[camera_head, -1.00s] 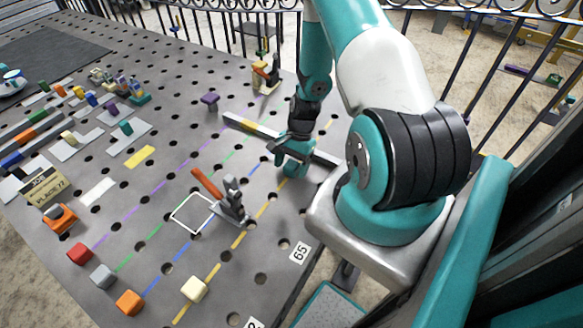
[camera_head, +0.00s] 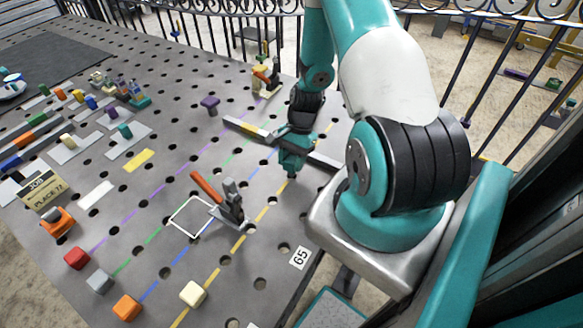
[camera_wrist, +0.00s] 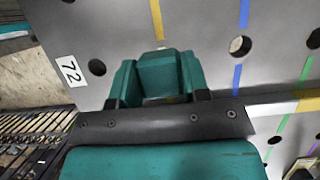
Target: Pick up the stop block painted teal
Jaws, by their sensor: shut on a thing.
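A teal stop block (camera_wrist: 160,75) sits between the jaws of my gripper (camera_wrist: 158,85) in the wrist view. The gripper is shut on it, and the jaws are teal too, so the block's edges are hard to separate from them. In the head view my gripper (camera_head: 292,160) hangs just above the perforated table, in front of the long grey bar. A narrow teal tip shows below the gripper there. Whether it touches the table is hard to tell.
The grey bar (camera_head: 325,162) runs behind the gripper. Red (camera_head: 77,258), grey, orange and cream blocks stand at the front. Another teal block (camera_head: 125,131) is at the left.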

